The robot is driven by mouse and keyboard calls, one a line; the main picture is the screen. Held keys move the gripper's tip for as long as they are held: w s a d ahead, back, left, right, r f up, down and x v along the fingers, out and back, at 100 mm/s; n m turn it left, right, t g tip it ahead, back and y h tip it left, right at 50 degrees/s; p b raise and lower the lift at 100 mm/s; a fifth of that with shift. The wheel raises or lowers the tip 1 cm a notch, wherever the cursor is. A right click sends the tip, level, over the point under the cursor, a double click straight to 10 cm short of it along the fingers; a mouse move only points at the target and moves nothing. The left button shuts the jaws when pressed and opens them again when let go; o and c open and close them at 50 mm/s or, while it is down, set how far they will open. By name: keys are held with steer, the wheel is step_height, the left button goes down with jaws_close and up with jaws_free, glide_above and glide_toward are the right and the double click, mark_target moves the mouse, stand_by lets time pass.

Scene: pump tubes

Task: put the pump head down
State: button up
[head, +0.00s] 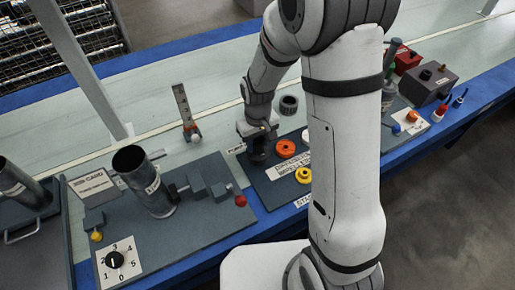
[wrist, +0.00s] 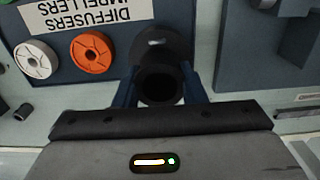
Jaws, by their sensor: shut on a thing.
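The pump head, a dark, roughly cylindrical piece, sits between my fingers; its round hollow end (wrist: 160,83) faces the camera in the wrist view. In the head view its dark body (head: 260,153) shows below my gripper (head: 257,131), at the left end of the grey board. My gripper also shows in the wrist view (wrist: 161,92), with a blue finger on each side of the piece, shut on it. A darker round part (wrist: 161,43) lies just beyond it. Whether the pump head touches the board is unclear.
The grey board (head: 272,192) bears an orange wheel (head: 285,146), a yellow wheel (head: 303,175) and a label reading diffusers and impellers (wrist: 98,13). A dark ring (head: 288,105) lies behind. A steel tube (head: 143,180) stands on the left rig. My arm hides part of the bench.

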steer(key=shift+f, duration=1.4)
steer(key=shift+f, duration=0.15)
steer(key=o, duration=1.1)
